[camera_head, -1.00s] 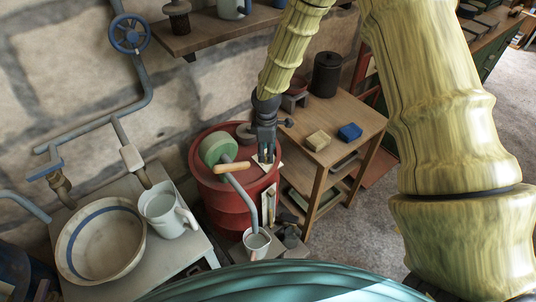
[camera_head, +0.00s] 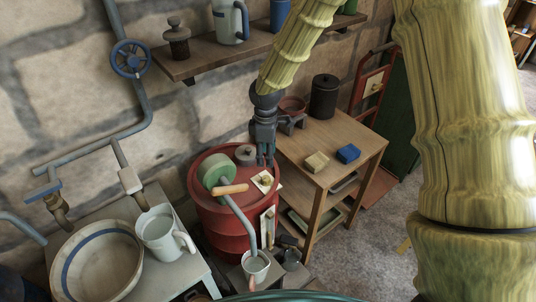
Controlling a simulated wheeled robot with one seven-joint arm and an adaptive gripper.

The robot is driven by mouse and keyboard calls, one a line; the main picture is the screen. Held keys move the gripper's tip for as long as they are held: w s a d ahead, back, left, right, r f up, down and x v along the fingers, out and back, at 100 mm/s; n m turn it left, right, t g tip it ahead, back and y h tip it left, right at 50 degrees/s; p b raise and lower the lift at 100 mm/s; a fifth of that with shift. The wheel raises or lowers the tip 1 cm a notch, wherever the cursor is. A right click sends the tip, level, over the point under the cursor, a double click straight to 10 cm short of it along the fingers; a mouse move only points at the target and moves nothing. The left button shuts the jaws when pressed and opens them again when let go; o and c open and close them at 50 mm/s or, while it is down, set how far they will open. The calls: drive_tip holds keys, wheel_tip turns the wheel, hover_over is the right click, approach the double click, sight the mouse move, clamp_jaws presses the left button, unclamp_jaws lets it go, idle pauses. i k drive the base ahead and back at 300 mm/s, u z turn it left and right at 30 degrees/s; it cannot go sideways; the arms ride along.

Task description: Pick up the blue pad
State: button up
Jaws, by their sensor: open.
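The blue pad (camera_head: 348,153) is a small blue block lying on the top of the wooden side table (camera_head: 353,132), near its front right edge. A tan block (camera_head: 316,162) lies just to its left, apart from it. My gripper (camera_head: 265,160) points downward over the right part of the red drum (camera_head: 226,222), to the left of the table. It is open and holds nothing visible. It is well to the left of the blue pad, with the tan block between them.
A wall shelf (camera_head: 240,55) is above. A basin (camera_head: 98,262) and a white pitcher (camera_head: 165,234) are at lower left.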

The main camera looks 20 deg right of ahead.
sight(347, 154)
drive_tip(key=z, duration=1.3)
